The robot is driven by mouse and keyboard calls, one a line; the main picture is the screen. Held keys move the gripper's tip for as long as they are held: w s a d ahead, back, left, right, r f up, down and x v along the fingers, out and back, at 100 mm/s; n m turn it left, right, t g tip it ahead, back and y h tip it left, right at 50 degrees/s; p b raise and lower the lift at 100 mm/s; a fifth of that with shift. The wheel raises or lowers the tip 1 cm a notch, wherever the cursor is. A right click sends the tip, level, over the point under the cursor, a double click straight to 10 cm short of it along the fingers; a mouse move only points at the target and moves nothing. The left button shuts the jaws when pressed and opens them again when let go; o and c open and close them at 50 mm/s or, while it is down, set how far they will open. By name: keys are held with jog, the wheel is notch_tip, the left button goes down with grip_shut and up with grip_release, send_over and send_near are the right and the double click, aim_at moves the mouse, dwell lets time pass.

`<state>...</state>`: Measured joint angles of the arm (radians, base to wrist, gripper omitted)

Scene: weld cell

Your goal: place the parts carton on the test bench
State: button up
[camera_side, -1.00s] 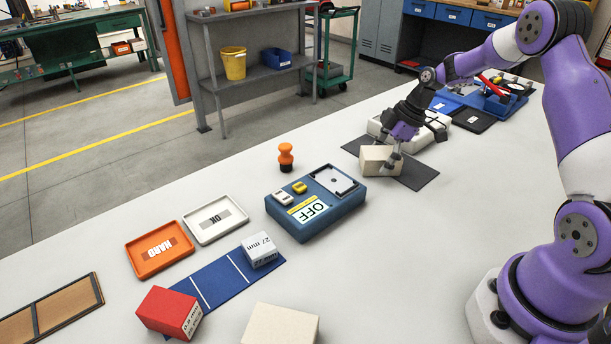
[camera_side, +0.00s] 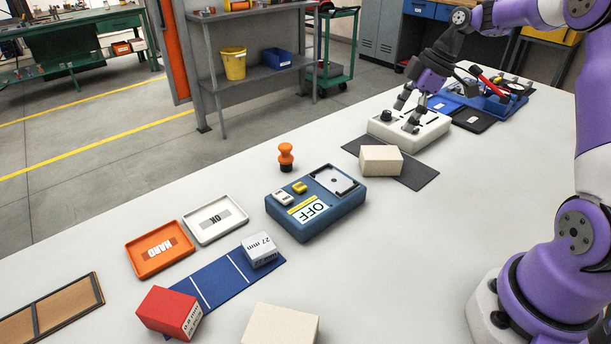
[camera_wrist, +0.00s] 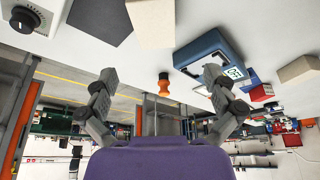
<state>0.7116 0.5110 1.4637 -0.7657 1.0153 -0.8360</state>
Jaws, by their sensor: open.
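A plain cream carton (camera_side: 381,160) rests on a dark grey mat (camera_side: 413,174), upright and with nothing holding it. In the wrist view the carton (camera_wrist: 152,22) shows at the top edge beside the mat (camera_wrist: 98,18). My gripper (camera_side: 408,113) is open and empty, behind and apart from the carton, above the white box with knobs (camera_side: 421,133). In the wrist view the spread fingers of my gripper (camera_wrist: 160,76) have nothing between them. No label reads as a test bench, so I cannot tell which surface bears that name.
A blue OFF unit (camera_side: 312,229) and an orange-topped stamp (camera_side: 286,157) stand left of the mat. Orange (camera_side: 160,249) and white (camera_side: 215,219) trays, a red box (camera_side: 169,312) and another cream block (camera_side: 280,325) lie nearer. Blue trays (camera_side: 490,103) are behind.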

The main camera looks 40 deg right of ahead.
jog(key=s+a+r+m+t+h, duration=0.1)
jog(key=s+a+r+m, duration=0.2)
jog(key=a, duration=0.4)
jog(key=s+a+r+m+h, duration=0.1)
jog(key=s+a+r+m, duration=0.2)
jog(key=s+a, duration=0.3)
jog(key=shift+a+r+m+t+h, duration=0.3)
jog(key=shift+a+r+t, duration=0.1)
jog(key=shift+a+r, duration=0.25)
jog(key=s, duration=0.1)
jog(key=s+a+f+m, duration=0.1)
jog(key=s, duration=0.1)
jog(key=s+m, duration=0.1)
jog(key=shift+s+a+f+t+h, duration=0.2)
jog(key=shift+s+t+h, duration=0.1)
jog(key=shift+s+t, duration=0.1)
jog(key=shift+s+f+m, duration=0.15)
jog(key=shift+s+m, duration=0.1)
jog(key=shift+m, duration=0.15)
